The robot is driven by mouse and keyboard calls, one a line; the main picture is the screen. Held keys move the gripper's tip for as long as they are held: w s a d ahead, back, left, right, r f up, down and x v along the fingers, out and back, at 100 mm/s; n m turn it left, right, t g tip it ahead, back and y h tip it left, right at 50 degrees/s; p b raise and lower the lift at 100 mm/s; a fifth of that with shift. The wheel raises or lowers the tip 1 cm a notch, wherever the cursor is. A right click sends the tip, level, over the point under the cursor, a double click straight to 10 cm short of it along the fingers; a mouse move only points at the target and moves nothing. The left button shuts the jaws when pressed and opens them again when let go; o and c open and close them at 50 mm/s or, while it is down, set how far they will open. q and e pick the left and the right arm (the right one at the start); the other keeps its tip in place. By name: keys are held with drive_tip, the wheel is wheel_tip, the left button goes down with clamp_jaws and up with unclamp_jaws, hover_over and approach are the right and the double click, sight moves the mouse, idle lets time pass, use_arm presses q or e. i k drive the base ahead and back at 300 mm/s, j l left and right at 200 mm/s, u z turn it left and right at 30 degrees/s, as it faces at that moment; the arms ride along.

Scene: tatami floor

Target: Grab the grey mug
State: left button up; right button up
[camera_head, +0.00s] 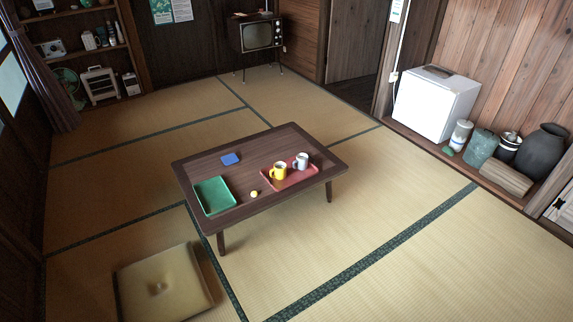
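The grey mug (301,161) stands upright on a red tray (297,180) on the right part of a low dark wooden table (232,201). A yellow mug (278,171) stands close to its left on the same tray. The room is seen from above, with the table some way off in the middle of the view. Neither of my grippers shows in the head view.
The table also bears a green tray (214,195), a small blue item (230,159) and a small yellow item (254,194). A cushion (162,284) lies at front left. Tatami floor (400,220) is clear around the table's right side. A white box-like appliance (435,103) and jars line the right wall.

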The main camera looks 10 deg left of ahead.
sight(300, 163)
drive_tip(key=i+l+u, duration=0.1)
drive_tip(key=u, duration=0.3)
drive_tip(key=i+l+u, duration=0.2)
drive_tip(key=u, duration=0.25)
drive_tip(key=i+l+u, duration=0.1)
drive_tip(key=u, duration=0.3)
drive_tip(key=i+l+u, duration=0.1)
drive_tip(key=l+u, duration=0.35)
drive_tip(key=j, duration=0.1)
